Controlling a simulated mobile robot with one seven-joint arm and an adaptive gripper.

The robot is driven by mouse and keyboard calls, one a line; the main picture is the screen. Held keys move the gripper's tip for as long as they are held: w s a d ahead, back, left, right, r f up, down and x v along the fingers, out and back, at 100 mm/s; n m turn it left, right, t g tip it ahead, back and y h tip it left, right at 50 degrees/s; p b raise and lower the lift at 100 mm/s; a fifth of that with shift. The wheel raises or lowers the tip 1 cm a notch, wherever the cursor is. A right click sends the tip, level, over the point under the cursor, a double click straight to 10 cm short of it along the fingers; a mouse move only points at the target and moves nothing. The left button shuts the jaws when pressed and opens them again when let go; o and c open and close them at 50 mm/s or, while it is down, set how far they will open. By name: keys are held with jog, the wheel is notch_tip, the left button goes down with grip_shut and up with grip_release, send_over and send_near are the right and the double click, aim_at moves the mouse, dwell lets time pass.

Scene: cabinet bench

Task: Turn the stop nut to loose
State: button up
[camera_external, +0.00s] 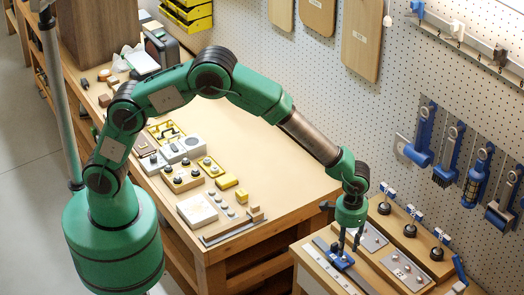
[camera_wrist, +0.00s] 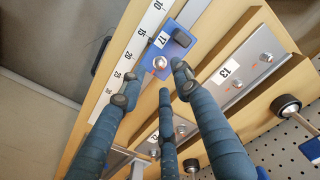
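A metal plate (camera_wrist: 237,75) labelled 13, with bolts, lies right of the blue block. Black-based fixtures with blue tops (camera_external: 384,205) stand behind my gripper. A pegboard (camera_external: 400,90) with hanging blue tools rises at the right. The large workbench (camera_external: 285,160) holds several small parts.

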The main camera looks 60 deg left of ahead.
aim_at(344, 256)
notch_tip(344, 256, up, 8)
dwell(0.4)
jog(key=shift+f, duration=0.1)
dwell(0.5)
jog(key=s+a+r+n+t+h+b, duration=0.1)
jog(key=s+a+r, duration=0.1)
jog(key=a+r, duration=1.15)
jog(key=s+a+r+t, duration=0.25)
jog(key=a+r, duration=0.75)
jog(key=a, duration=0.7)
jog(key=s+a+r+n+t+y+b, duration=0.1)
jog(key=s+a+r+t, duration=0.1)
jog(key=s+a, duration=1.8)
jog(key=s+r, duration=0.1)
jog(key=s, duration=0.2)
jog(key=shift+a+n, duration=0.3)
jog(key=shift+a, duration=0.05)
